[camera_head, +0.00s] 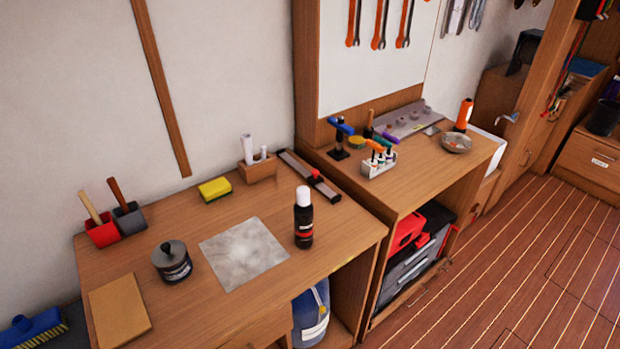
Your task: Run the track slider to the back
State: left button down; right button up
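A flat grey and dark track (294,163) lies on the right part of the near wooden workbench (345,238), running from the wall side at upper left toward the front at lower right. A small slider with a red top (316,176) sits on the track, a little nearer its front end than its back end. The stretch of track behind the slider looks clear. Neither of my grippers shows in this view.
A black bottle with a white cap (303,222) stands in front of the track. A wooden holder with white tubes (257,169) stands left of its back end. A yellow sponge (215,189), grey sheet (243,252) and dark lidded tin (172,262) lie further left.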

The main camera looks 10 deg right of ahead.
aim_at(314, 180)
jog(key=i+l+u, duration=0.15)
jog(key=l+u, duration=0.35)
jog(key=l, duration=0.25)
jog(key=l+u, duration=0.45)
jog(key=l, duration=0.3)
